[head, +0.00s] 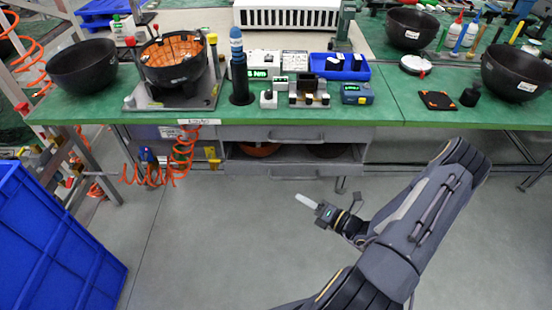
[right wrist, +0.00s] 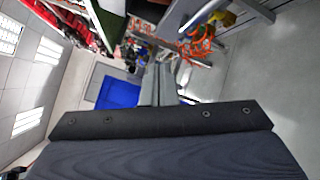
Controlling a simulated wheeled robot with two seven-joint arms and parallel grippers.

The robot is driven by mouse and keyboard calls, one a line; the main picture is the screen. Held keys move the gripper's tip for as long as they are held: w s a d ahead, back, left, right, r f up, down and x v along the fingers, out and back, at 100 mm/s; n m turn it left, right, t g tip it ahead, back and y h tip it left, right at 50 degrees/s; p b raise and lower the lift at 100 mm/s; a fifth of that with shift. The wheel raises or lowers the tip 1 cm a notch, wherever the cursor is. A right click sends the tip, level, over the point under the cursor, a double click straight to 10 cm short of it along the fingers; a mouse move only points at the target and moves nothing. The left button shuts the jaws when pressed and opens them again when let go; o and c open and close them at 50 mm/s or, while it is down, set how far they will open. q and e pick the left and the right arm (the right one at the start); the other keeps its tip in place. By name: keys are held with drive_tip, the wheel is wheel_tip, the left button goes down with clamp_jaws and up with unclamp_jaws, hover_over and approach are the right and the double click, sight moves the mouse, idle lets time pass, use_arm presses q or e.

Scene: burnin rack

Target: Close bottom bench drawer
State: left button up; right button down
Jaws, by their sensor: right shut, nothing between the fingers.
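The bottom bench drawer (head: 295,170) is under the green-topped bench in the head view. It stands pulled out, and its inside shows from above, with an orange bowl (head: 259,149) and a dark bowl (head: 326,151) in it. Its handle is on the front face. The closed-looking upper drawer (head: 290,133) is above it. My right gripper (head: 308,202) is shut and empty, in front of the drawer front and apart from it, over the floor. Its shut fingers also show in the right wrist view (right wrist: 160,85). My left gripper is in neither view.
The green bench top (head: 400,105) holds bowls, a fixture, a blue tray (head: 340,70) and small devices. An orange coiled hose (head: 180,155) hangs left of the drawers. A blue crate (head: 60,245) stands at lower left. The grey floor before the drawer is clear.

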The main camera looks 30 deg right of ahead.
sight(281, 166)
drive_tip(key=w+m+h, duration=0.1)
drive_tip(key=w+m, duration=0.1)
drive_tip(key=w, duration=0.2)
drive_tip(key=w+m+h, duration=0.1)
drive_tip(key=w+m, duration=0.2)
drive_tip(key=w, duration=0.1)
drive_tip(key=w+m+t+h, duration=0.1)
drive_tip(key=w+m, duration=0.1)
drive_tip(key=w, duration=0.2)
drive_tip(key=shift+a+f, duration=0.4)
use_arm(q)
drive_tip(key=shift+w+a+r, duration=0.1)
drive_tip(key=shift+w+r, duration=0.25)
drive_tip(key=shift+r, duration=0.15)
use_arm(e)
drive_tip(key=shift+w+d+m, duration=0.3)
drive_tip(key=shift+w, duration=0.25)
drive_tip(key=shift+w+d, duration=0.6)
drive_tip(key=shift+w, duration=0.35)
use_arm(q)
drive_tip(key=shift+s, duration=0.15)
use_arm(e)
drive_tip(key=shift+d+r, duration=0.15)
drive_tip(key=shift+r, duration=0.05)
